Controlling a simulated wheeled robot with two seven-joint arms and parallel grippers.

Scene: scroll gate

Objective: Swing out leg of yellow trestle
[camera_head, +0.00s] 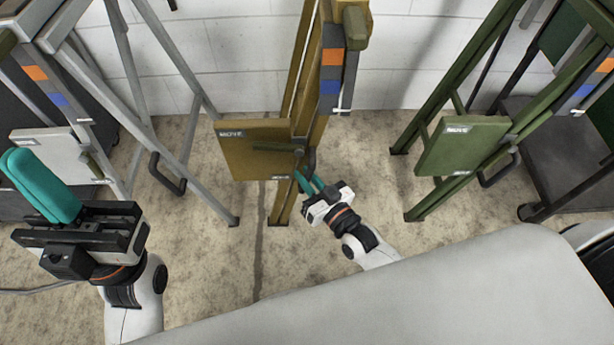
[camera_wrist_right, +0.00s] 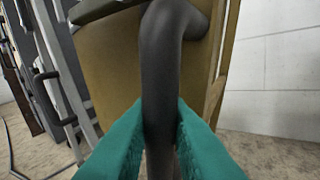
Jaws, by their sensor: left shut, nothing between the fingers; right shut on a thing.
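The yellow trestle (camera_head: 285,205) stands in the middle of the head view, against the wall. It has a yellow panel (camera_head: 250,155) and an upright with orange and blue patches. A dark bent handle (camera_wrist_right: 160,60) fills the middle of the right wrist view, in front of the yellow panel. My right gripper (camera_head: 311,181) has its teal fingers on both sides of this handle, shut on it. The fingers hide the handle's lower part in the head view. My left gripper (camera_head: 40,185) is shut and empty at the far left, apart from the yellow trestle.
A grey trestle (camera_head: 130,75) with a white panel (camera_head: 55,155) stands to the left, partly behind my left gripper. A green trestle (camera_head: 440,165) stands to the right, with a dark cart (camera_head: 550,155) beside it. Bare concrete floor lies between the trestles.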

